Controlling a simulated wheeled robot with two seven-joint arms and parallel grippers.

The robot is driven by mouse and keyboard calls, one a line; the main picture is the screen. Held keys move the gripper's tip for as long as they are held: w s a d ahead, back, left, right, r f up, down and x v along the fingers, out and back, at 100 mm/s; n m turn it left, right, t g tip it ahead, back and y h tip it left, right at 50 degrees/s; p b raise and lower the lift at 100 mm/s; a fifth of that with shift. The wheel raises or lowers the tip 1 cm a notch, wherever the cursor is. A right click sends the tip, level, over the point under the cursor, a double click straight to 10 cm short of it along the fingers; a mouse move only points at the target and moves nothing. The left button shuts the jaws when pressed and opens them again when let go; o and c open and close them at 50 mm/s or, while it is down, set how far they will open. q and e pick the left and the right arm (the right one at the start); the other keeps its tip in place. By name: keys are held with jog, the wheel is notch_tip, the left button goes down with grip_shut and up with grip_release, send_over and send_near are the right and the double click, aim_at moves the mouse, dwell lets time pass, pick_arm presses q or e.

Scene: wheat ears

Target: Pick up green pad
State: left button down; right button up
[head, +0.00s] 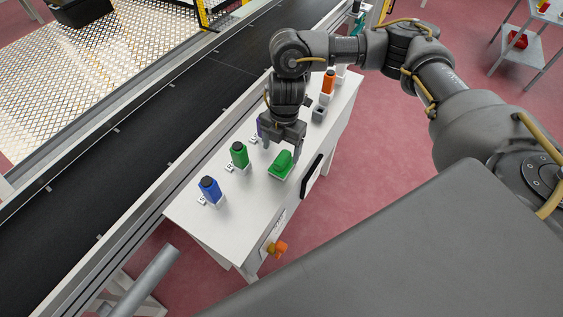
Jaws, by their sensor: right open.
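A green pad (282,163) lies on the white table (240,222), near its right edge. It looks like a rounded green block on a pale base. My right gripper (281,147) points down just above and behind the pad, with its fingers apart. One finger is to the left of the pad and the other is to its right. I cannot tell whether the fingers touch it. My left gripper is not in view.
An orange bottle (328,82) and a grey block (319,114) stand farther back. A dark conveyor belt (140,118) runs along the left. An orange knob (277,248) sticks out at the table's front.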

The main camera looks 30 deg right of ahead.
aim_at(282, 156)
jog(key=shift+s+d+f, duration=0.1)
jog(key=shift+s, duration=0.05)
jog(key=shift+s+f, duration=0.15)
jog(key=shift+f, duration=0.15)
notch_tip(282, 156, down, 4)
jog(key=shift+s+r, duration=0.15)
jog(key=shift+r, duration=0.05)
jog(key=shift+a+f, duration=0.2)
jog(key=shift+f, duration=0.2)
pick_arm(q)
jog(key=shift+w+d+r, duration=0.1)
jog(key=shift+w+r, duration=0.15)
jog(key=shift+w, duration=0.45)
pick_arm(e)
jog(key=c, duration=1.1)
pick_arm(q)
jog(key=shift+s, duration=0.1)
